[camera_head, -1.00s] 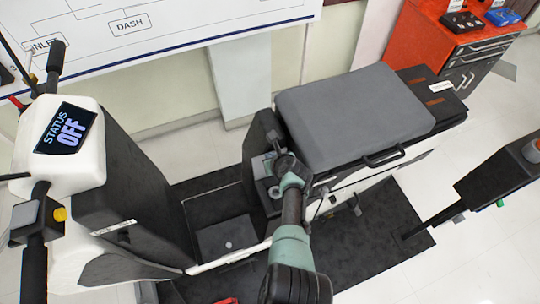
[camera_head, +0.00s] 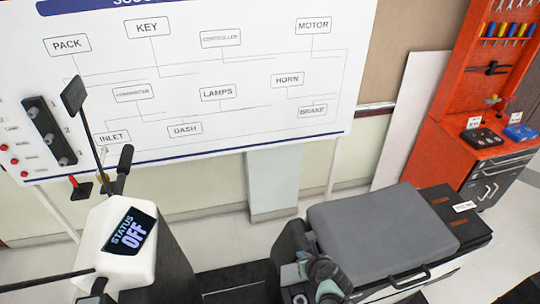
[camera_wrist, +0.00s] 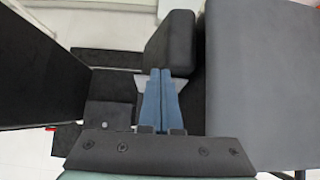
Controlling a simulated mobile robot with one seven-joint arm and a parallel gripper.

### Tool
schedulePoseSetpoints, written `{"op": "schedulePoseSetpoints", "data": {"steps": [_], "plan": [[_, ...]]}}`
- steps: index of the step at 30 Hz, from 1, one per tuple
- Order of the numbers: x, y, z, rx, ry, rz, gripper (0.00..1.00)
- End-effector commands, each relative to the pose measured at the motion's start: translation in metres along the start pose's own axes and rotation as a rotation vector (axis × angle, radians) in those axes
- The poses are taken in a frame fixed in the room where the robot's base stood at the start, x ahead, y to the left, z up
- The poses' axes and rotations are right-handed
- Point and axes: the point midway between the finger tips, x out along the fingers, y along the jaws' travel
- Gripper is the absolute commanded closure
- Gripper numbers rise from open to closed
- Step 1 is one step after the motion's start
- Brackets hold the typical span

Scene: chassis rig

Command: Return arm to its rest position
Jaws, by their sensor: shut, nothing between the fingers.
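My arm shows at the bottom of the head view, beside the grey scooter seat (camera_head: 380,238). My gripper (camera_wrist: 160,72) shows in the wrist view with its two blue fingers together and nothing between them. It points down over the scooter's dark floor area, between the front column on the left and the seat (camera_wrist: 265,80) on the right. A black upright block (camera_wrist: 168,45) stands just beyond the fingertips; I cannot tell whether they touch it. The fingertips are hard to make out in the head view.
The scooter's white front column (camera_head: 115,265) carries a display (camera_head: 130,231) reading STATUS OFF. A whiteboard diagram (camera_head: 210,85) stands behind, with a switch panel (camera_head: 48,132) at its left. A red tool cabinet (camera_head: 470,150) is at the right. Pale floor is clear at the back.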

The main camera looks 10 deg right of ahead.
Motion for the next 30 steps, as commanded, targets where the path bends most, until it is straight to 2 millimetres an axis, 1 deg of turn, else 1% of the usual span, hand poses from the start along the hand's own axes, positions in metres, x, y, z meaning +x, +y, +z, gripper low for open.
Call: {"op": "schedulePoseSetpoints", "data": {"steps": [2, 4, 5, 7, 8, 9, 11, 12, 14, 15, 17, 18, 20, 21, 23, 24, 25, 26, 27, 29, 30], "plan": [[0.0, -0.001, 0.0, -0.004, -0.001, -0.001, 1.0], [0.001, -0.004, 0.006, -0.04, -0.012, -0.011, 1.0], [0.0, -0.006, 0.012, -0.069, -0.022, -0.02, 1.0], [-0.002, -0.015, 0.032, -0.18, -0.055, -0.054, 1.0], [-0.004, -0.019, 0.044, -0.245, -0.074, -0.074, 1.0], [-0.009, -0.026, 0.064, -0.346, -0.102, -0.109, 1.0], [-0.019, -0.032, 0.097, -0.519, -0.148, -0.17, 1.0], [-0.028, -0.035, 0.121, -0.64, -0.177, -0.218, 1.0], [-0.045, -0.036, 0.156, -0.819, -0.218, -0.295, 1.0], [-0.059, -0.034, 0.18, -0.936, -0.243, -0.35, 1.0], [-0.082, -0.029, 0.213, -1.103, -0.276, -0.441, 1.0], [-0.099, -0.022, 0.234, -1.214, -0.295, -0.505, 1.0], [-0.127, -0.011, 0.262, -1.371, -0.32, -0.61, 1.0], [-0.147, -0.002, 0.28, -1.47, -0.333, -0.685, 1.0], [-0.179, 0.014, 0.304, -1.614, -0.347, -0.805, 1.0], [-0.203, 0.026, 0.317, -1.701, -0.352, -0.89, 1.0], [-0.221, 0.035, 0.326, -1.764, -0.353, -0.958, 1.0], [-0.239, 0.045, 0.334, -1.823, -0.352, -1.026, 1.0], [-0.264, 0.059, 0.342, -1.897, -0.347, -1.123, 1.0], [-0.304, 0.08, 0.35, -1.994, -0.33, -1.275, 1.0], [-0.331, 0.095, 0.353, -2.05, -0.314, -1.381, 1.0]]}}
